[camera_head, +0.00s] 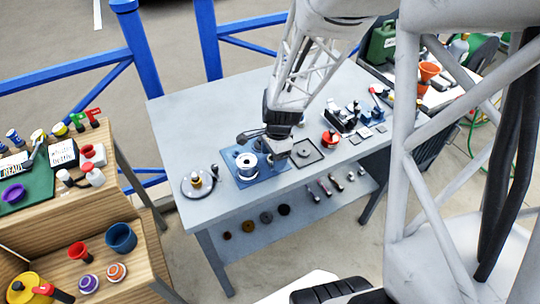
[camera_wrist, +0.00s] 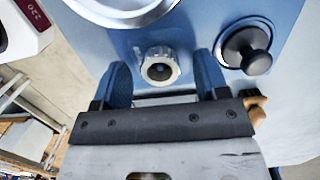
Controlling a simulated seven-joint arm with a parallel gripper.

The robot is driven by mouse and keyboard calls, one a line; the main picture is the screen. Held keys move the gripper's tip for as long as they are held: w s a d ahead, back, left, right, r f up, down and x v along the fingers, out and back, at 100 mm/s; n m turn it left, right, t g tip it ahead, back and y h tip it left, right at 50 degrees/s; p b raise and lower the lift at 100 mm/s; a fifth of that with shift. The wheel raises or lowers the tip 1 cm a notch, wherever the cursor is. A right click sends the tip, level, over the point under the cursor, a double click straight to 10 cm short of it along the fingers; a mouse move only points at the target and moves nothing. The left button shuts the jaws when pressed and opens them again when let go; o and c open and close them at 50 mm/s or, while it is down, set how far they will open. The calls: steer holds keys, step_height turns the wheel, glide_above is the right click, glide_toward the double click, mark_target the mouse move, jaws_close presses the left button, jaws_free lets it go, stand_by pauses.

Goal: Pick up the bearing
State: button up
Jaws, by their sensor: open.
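A small pale metal ring with a dark centre, which looks like the bearing (camera_wrist: 149,66), sits on a blue plate (camera_wrist: 188,28) in the wrist view. My gripper (camera_wrist: 164,78) is open, one finger to each side of the ring. I see a gap beside the ring and cannot tell how far the fingertips are above the plate. In the head view my gripper (camera_head: 278,154) hangs over the right part of the blue plate (camera_head: 258,181), and I cannot make out the ring there.
A white cylinder (camera_head: 246,172) stands on the plate, left of my gripper. A black knob (camera_wrist: 258,62) is close by the right finger. A square dark tray (camera_head: 306,157) and a red round part (camera_head: 331,138) lie to the right. The table's back left (camera_head: 190,125) is clear.

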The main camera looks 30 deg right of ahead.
steer(key=shift+c, duration=0.4)
steer(key=c, duration=0.9)
steer(key=shift+r, duration=0.1)
steer(key=shift+r, duration=0.45)
step_height(320, 180, up, 3)
steer(key=shift+s+f, duration=0.15)
steer(key=shift+f, duration=0.05)
steer(key=s+a, duration=0.1)
steer(key=s, duration=0.4)
steer(key=s+a+r, duration=0.1)
steer(key=s, duration=0.4)
steer(key=s+a, duration=0.1)
steer(key=s, duration=0.4)
steer(key=shift+s+a+r, duration=0.15)
steer(key=shift+a, duration=0.15)
steer(key=shift+r, duration=0.25)
